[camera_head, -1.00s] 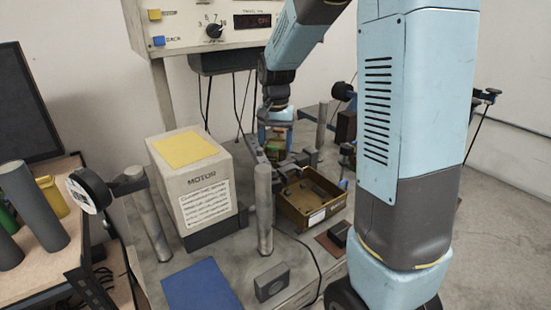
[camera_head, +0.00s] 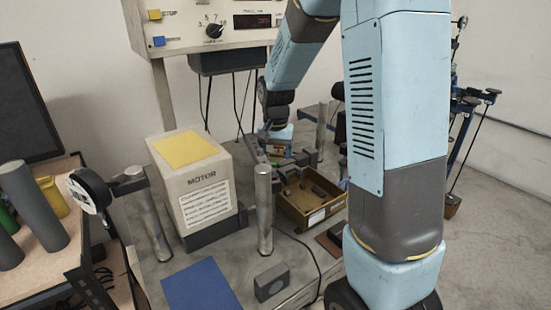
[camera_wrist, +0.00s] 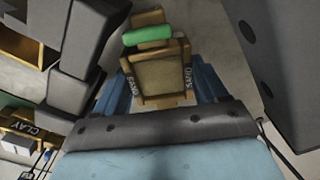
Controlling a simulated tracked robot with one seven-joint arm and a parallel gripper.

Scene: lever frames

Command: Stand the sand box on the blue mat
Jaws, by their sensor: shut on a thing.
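The sand box (camera_wrist: 160,75), a tan box with SAND on both sides, is between my gripper's blue fingers (camera_wrist: 162,88) in the wrist view. My gripper is shut on it. A green cylinder-like part (camera_wrist: 148,36) shows at its far end. In the head view my gripper (camera_head: 276,152) is at the back of the bench, behind the metal posts, and the box there is mostly hidden. The blue mat (camera_head: 202,287) lies flat and bare at the front left of the bench.
A MOTOR box (camera_head: 203,185) with a yellow top stands behind the blue mat. A metal post (camera_head: 263,210) and a small grey block (camera_head: 271,283) stand right of the mat. An open brown tray (camera_head: 325,214) holds dark pieces. A CLAY box (camera_wrist: 32,128) shows in the wrist view.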

